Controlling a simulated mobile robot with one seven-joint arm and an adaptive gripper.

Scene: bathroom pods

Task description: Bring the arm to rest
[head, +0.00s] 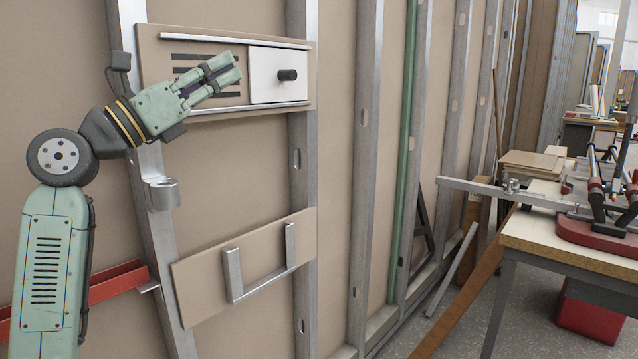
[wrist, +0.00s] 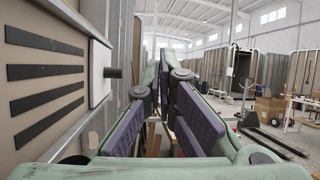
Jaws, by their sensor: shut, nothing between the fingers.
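My gripper (head: 229,73) is at the end of my raised green arm, in front of the slotted panel (head: 149,62) on the stud wall. Its fingers point right, toward the white sliding door (head: 270,66) with a dark knob (head: 288,75). The fingers are close together with nothing between them. In the wrist view my gripper (wrist: 165,72) reaches forward beside the panel, with the dark slots on the left and the knob (wrist: 113,73) just left of the fingers. I cannot tell the exact gap between the fingers and the door.
A lower board with a metal U-shaped handle (head: 262,284) is fixed below the panel. A metal cup-like bracket (head: 163,194) is on the stud beside my arm. A red rail (head: 110,288) crosses at lower left. A workbench (head: 565,243) with clamps stands at right. Floor shows between wall and bench.

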